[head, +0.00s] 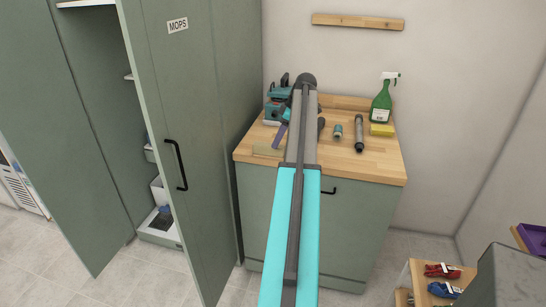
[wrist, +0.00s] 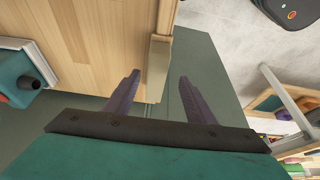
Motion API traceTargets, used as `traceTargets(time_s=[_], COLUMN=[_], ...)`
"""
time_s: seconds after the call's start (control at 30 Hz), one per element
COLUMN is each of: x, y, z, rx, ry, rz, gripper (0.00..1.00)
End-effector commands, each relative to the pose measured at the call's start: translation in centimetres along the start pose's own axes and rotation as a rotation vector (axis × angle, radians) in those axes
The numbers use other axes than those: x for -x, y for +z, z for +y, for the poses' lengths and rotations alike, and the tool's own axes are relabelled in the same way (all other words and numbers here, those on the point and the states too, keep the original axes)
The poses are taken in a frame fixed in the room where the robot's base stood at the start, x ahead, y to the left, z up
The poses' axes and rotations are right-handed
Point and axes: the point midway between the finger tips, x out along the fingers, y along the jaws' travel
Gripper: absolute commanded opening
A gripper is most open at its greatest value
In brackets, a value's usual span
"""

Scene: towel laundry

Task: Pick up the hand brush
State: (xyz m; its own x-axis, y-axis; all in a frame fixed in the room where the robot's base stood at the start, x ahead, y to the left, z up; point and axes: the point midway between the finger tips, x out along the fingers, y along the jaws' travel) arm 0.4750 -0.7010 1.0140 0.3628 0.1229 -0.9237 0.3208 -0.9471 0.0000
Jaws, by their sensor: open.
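A pale tan, block-like piece with a narrower part, which looks like the hand brush (wrist: 158,68), lies along the edge of the wooden worktop in the wrist view. In the head view a pale block (head: 267,149), likely the same thing, sits at the worktop's front left. My gripper (wrist: 159,76) is open, with its two purple fingers on either side of the tan piece in the wrist picture. I cannot tell how far the fingertips are from it. In the head view one purple finger shows beside my arm, which hides part of the worktop.
The worktop (head: 375,170) also holds a teal device (head: 274,111), a small can (head: 338,131), a dark cylinder (head: 359,133), a green spray bottle (head: 381,104) and a yellow sponge (head: 381,130). A tall cabinet marked MOPS (head: 190,90) stands close on the left. A low shelf (head: 417,277) is lower right.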

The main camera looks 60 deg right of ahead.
Motion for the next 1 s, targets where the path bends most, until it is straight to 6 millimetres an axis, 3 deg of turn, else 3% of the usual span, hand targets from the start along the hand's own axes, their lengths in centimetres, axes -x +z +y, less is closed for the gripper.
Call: traceTargets(time_s=[0.47, 1.0], x=[-0.6, -5.2], y=[-0.1, -0.2], z=[0.1, 0.4], rx=[0.001, 0.002], ry=[-0.002, -0.001], rz=[0.000, 0.000], gripper=[0.50, 0.50])
